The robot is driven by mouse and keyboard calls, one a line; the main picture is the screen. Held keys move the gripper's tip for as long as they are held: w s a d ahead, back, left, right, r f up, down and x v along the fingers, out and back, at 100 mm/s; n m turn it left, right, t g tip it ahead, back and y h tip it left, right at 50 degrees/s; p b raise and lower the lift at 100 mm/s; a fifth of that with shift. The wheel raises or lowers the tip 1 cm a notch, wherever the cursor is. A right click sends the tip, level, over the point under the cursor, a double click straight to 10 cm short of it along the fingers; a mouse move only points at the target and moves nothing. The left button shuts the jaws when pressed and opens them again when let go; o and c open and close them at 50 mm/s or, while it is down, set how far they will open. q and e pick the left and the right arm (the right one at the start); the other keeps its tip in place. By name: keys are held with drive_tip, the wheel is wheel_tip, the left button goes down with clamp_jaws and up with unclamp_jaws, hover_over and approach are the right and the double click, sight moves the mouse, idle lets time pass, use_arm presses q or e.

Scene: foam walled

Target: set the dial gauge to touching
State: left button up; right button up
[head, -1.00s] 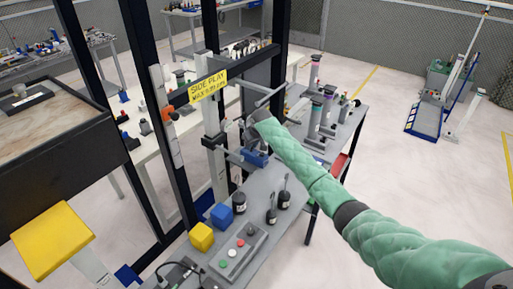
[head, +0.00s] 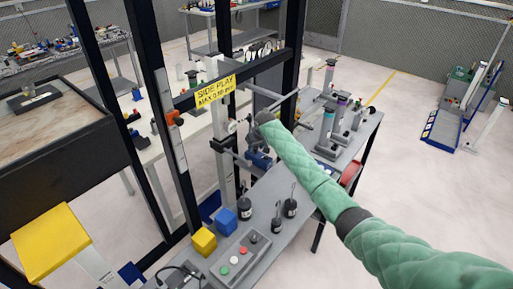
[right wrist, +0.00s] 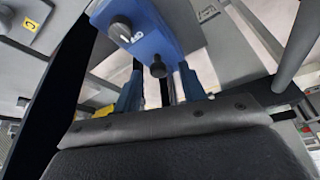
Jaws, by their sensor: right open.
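A small round white face, apparently the dial gauge (head: 232,126), shows beside the upright grey post below the yellow "SIDE PLAY" label (head: 208,92) in the head view. My right gripper (right wrist: 160,88) is open, with its two blue fingers apart in the right wrist view. A blue block with black knobs (right wrist: 155,35) lies just beyond and between the fingertips; whether they touch it cannot be told. In the head view my right arm's green sleeve ends close to the right of the gauge, and the gripper is hard to make out there. My left gripper is out of view.
Dark frame posts (head: 172,150) stand to the left of the gauge. Several grey stands (head: 328,125) are behind the arm.

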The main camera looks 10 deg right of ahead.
drive_tip(key=shift+s+d+r, duration=0.1)
drive_tip(key=shift+r, duration=0.15)
drive_tip(key=shift+b+v, duration=0.75)
drive_tip(key=shift+v, duration=0.4)
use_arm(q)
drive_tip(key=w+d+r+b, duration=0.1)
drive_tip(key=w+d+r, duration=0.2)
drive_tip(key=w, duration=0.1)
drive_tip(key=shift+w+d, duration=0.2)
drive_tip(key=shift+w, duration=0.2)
use_arm(e)
drive_tip(key=shift+v, duration=2.3)
drive_tip(key=shift+d, duration=0.1)
